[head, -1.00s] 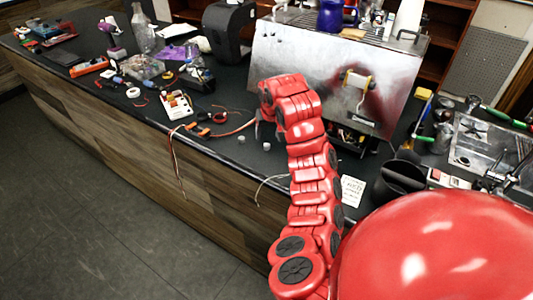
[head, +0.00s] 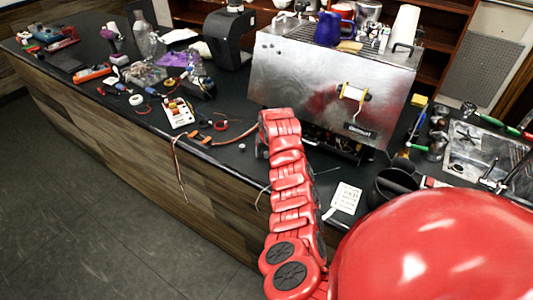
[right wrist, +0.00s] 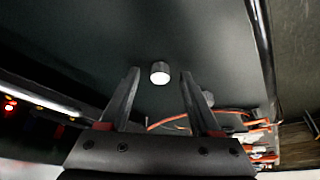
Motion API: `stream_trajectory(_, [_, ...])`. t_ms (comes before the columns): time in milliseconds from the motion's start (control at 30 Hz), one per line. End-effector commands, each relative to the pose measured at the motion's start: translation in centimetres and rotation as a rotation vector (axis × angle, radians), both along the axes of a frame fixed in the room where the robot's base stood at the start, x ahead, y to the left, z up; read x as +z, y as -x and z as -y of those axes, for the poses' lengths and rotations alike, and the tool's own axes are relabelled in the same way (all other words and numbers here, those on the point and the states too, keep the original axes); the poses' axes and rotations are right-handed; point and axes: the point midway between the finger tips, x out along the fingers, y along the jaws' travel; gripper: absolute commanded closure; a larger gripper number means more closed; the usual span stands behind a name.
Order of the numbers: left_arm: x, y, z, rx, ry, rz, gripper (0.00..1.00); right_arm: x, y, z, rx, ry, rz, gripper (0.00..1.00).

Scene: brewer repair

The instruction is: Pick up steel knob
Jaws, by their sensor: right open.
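In the right wrist view a small steel knob (right wrist: 160,73), a short cylinder with a bright end, sits on the dark counter. It appears between the tips of my open right gripper (right wrist: 159,76), with nothing held. I cannot tell whether the fingertips are level with it. A second small round piece (right wrist: 208,98) shows just right of the right finger. In the head view my right gripper (head: 262,151) is low over the counter, left of the brewer's base and mostly hidden by my arm. One small knob-like piece (head: 242,147) shows left of it. My left gripper is not in view.
The metal brewer (head: 310,75) stands just behind my right arm. Orange wires (head: 235,133) and a white terminal block (head: 178,112) lie to the left. A white card (head: 345,198) and a dark container (head: 392,186) are to the right. The counter's front edge is close.

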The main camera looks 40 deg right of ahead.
Motion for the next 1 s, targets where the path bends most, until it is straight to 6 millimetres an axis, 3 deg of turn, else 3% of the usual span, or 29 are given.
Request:
stream_trajectory(200, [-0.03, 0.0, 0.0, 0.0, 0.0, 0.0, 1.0, -0.08, 0.0, 0.0, 0.0, 0.0, 0.0, 0.38])
stream_trajectory(500, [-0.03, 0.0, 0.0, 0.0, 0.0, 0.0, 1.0, -0.08, 0.03, 0.0, 0.0, 0.0, -0.001, 0.92])
stream_trajectory(567, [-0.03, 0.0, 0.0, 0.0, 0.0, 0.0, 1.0, -0.08, 0.03, -0.01, 0.0, 0.0, -0.001, 1.0])
stream_trajectory(1000, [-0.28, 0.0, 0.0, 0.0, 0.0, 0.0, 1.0, 0.08, 0.02, 0.0, 0.0, 0.0, -0.001, 1.0])
